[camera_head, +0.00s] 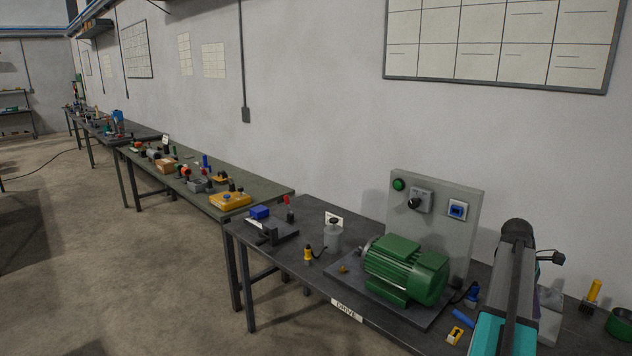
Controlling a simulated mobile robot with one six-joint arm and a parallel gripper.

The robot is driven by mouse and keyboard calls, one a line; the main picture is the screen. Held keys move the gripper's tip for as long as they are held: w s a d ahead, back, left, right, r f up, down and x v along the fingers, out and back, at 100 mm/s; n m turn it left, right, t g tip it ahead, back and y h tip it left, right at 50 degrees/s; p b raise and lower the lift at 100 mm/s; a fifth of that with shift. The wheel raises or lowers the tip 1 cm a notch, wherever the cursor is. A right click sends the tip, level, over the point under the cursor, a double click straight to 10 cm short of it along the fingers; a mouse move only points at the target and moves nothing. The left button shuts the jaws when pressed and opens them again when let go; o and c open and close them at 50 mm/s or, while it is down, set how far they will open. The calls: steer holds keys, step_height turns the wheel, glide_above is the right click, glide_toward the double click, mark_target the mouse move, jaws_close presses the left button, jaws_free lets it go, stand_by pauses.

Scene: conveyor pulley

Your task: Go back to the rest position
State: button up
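A teal, grey and black arm link, which looks like mine, rises from the bottom edge at the right in the head view. Its dark rounded joint is at the top. No gripper fingers can be made out; the link hides what lies behind it. A green motor (405,270) sits on a dark base plate on the near bench (290,262), left of the link. The bench carries a label reading DRIVE.
A grey panel (432,205) with a green button, a switch and a blue-framed device stands behind the motor. A blue cylinder (463,317) and a yellow block (455,335) lie near the link.

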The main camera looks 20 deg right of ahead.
steer(key=w+a+f+t, duration=0.1)
steer(key=w+a+f, duration=0.55)
steer(key=a, duration=0.35)
steer(key=w+a+f+m+t, duration=0.1)
steer(key=w+a+f, duration=0.4)
steer(key=w+a, duration=0.35)
steer(key=w+a+f+t, duration=0.1)
steer(key=w+a+f, duration=0.5)
steer(key=a, duration=0.4)
steer(key=a+f+m+y, duration=0.1)
steer(key=a+f, duration=0.3)
steer(key=a, duration=0.7)
steer(key=a+f+m, duration=0.1)
steer(key=a+f, duration=0.3)
steer(key=a, duration=0.8)
steer(key=a+f+m+y, duration=0.1)
steer(key=a+f, duration=0.3)
steer(key=a, duration=0.7)
steer(key=s+f+g+b, duration=0.4)
steer(key=s+f+b, duration=0.6)
steer(key=s+f, duration=1.5)
step_height(320, 180, down, 3)
steer(key=shift+s+a+f+g, duration=0.1)
steer(key=shift+s+a+g, duration=0.05)
steer(key=shift+a+g, duration=0.25)
